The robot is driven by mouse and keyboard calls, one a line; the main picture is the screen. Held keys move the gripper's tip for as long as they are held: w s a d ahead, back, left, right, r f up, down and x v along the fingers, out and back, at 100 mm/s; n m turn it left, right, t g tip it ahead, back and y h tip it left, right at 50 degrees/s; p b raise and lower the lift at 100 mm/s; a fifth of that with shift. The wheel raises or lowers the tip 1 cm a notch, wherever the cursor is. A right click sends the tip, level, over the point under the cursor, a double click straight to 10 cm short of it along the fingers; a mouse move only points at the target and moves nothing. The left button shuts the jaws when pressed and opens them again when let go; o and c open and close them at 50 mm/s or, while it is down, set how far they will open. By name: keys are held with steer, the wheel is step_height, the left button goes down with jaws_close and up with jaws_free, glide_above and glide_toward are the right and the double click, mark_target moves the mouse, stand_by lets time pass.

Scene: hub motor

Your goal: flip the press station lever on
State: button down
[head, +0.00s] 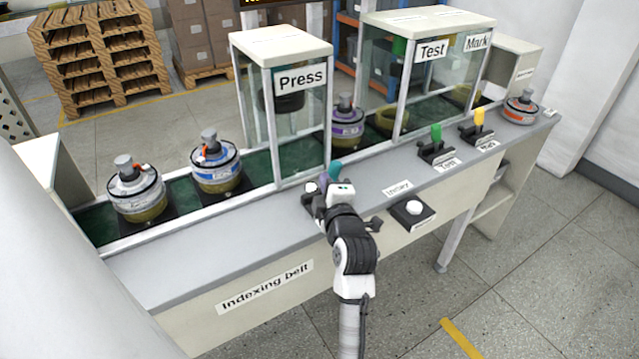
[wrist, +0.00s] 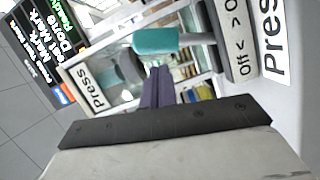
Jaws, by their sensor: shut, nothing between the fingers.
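I cannot tell whether the lever stands at on or off. My gripper (wrist: 157,78) is shut and empty, its purple fingers together just beside the handle. A small gap seems to lie between them, but contact is hard to judge. In the head view my gripper (head: 322,183) is over the counter in front of the Press booth (head: 283,110).
Green (head: 436,133) and yellow (head: 479,119) levers stand to the right on the counter (head: 240,235). Hub motors (head: 137,190) sit on the belt behind. The counter left of my arm is clear.

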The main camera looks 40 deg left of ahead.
steer(key=shift+w+d+m+g+p, duration=0.2)
steer(key=shift+w+m, duration=0.2)
steer(key=shift+m, duration=0.1)
steer(key=shift+w+d+m+g+p, duration=0.15)
steer(key=shift+w+m+g, duration=0.05)
steer(key=shift+w+m, duration=0.25)
steer(key=shift+s+r, duration=0.1)
